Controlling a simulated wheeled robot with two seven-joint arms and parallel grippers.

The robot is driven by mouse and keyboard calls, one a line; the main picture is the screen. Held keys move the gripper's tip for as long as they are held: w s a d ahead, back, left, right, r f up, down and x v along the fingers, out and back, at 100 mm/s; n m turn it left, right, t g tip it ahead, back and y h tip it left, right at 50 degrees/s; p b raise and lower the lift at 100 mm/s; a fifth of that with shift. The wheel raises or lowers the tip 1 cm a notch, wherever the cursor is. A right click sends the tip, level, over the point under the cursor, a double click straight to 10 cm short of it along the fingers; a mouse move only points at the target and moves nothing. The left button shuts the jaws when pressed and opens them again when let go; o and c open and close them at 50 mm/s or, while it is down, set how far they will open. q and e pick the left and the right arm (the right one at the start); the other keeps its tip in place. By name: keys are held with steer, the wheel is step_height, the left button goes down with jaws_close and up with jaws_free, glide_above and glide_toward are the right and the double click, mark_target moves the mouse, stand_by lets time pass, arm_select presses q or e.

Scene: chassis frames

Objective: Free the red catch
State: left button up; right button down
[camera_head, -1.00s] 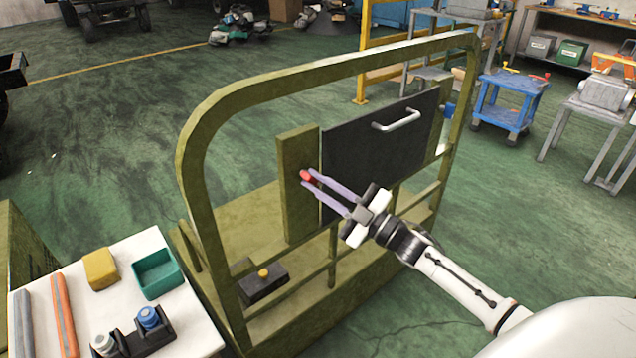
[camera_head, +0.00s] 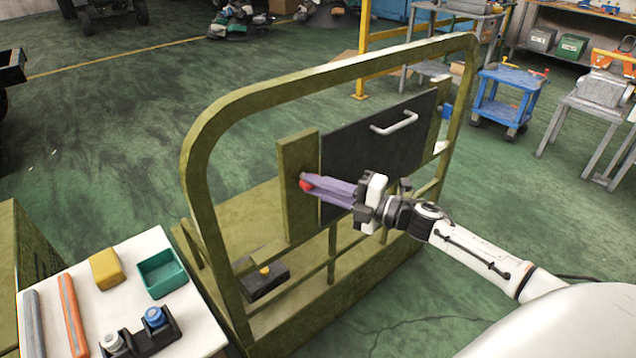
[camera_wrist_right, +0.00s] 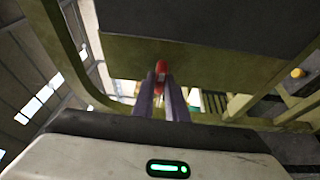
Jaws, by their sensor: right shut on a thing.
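The red catch (camera_head: 306,184) sits on the olive upright plate (camera_head: 297,215) at the left side of the dark panel (camera_head: 372,150). My right gripper (camera_head: 312,188) is shut on the red catch, its purple fingers reaching in from the right. In the right wrist view the red catch (camera_wrist_right: 161,69) shows between the two fingertips (camera_wrist_right: 161,88). The fingers cover part of the catch in the head view. The panel carries a pale handle (camera_head: 394,124). A blue catch (camera_head: 446,111) shows at the panel's right side. My left gripper is in neither view.
The olive frame (camera_head: 200,140) arches around the panel, with lower rails under my right arm. A white table (camera_head: 205,325) at lower left holds a green tray (camera_head: 163,290), a yellow block (camera_head: 104,269) and bottles. A blue cart (camera_head: 508,95) stands at far right.

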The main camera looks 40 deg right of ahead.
stand_by(0.6)
steer(key=c, duration=1.8)
jaws_free()
steer(key=shift+o, duration=0.2)
steer(key=shift+s, duration=0.1)
steer(key=v, duration=1)
